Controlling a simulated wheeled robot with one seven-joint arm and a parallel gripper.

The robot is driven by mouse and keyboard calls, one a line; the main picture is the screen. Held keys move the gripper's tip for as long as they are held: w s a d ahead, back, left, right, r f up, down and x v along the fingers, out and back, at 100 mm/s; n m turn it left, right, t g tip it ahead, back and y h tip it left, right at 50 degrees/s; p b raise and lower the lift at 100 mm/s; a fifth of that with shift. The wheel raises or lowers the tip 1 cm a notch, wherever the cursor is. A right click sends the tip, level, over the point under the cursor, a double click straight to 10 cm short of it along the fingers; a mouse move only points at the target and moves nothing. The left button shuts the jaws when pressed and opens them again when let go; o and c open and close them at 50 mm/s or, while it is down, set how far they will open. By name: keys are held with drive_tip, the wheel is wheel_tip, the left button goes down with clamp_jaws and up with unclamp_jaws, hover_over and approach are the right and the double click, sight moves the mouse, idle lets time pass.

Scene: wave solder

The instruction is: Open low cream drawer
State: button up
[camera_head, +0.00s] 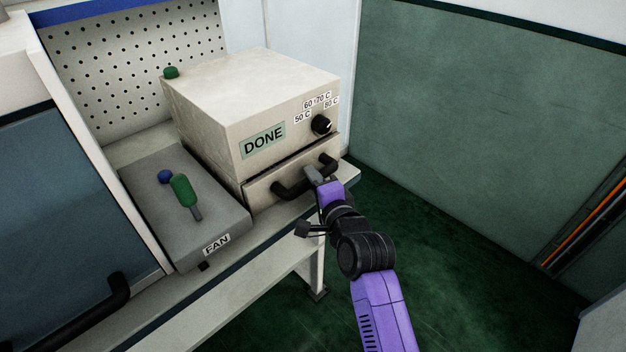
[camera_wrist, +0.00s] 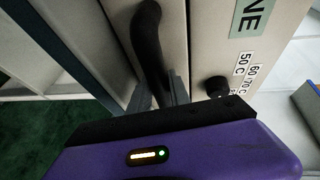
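The low cream drawer (camera_head: 262,193) is the bottom part of a cream box on the bench. A dark narrow gap runs along its top edge. Its curved black handle (camera_head: 290,189) spans the drawer front. My gripper (camera_head: 314,175) is at the middle of the handle, partly hiding it. In the wrist view, the handle (camera_wrist: 149,35) runs down between my gripper's two grey fingers (camera_wrist: 160,92), which sit close on both sides of it. The contact itself is partly hidden.
The cream oven box (camera_head: 235,105) above has a DONE display (camera_head: 263,140) and a black knob (camera_head: 321,124). A grey FAN box (camera_head: 180,215) with a green lever (camera_head: 183,190) stands at left. The green floor (camera_head: 440,240) in front is clear.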

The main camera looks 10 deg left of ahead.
clamp_jaws()
idle(1.0)
drive_tip(key=shift+d, duration=0.15)
drive_tip(key=s+d+p, duration=0.2)
drive_tip(key=s+d, duration=1)
drive_tip(key=d, duration=0.4)
drive_tip(key=shift+s+d+p, duration=0.2)
drive_tip(key=shift+s+p, duration=0.15)
drive_tip(key=shift+s, duration=0.05)
drive_tip(key=o, duration=0.7)
unclamp_jaws()
drive_tip(key=shift+o, duration=0.2)
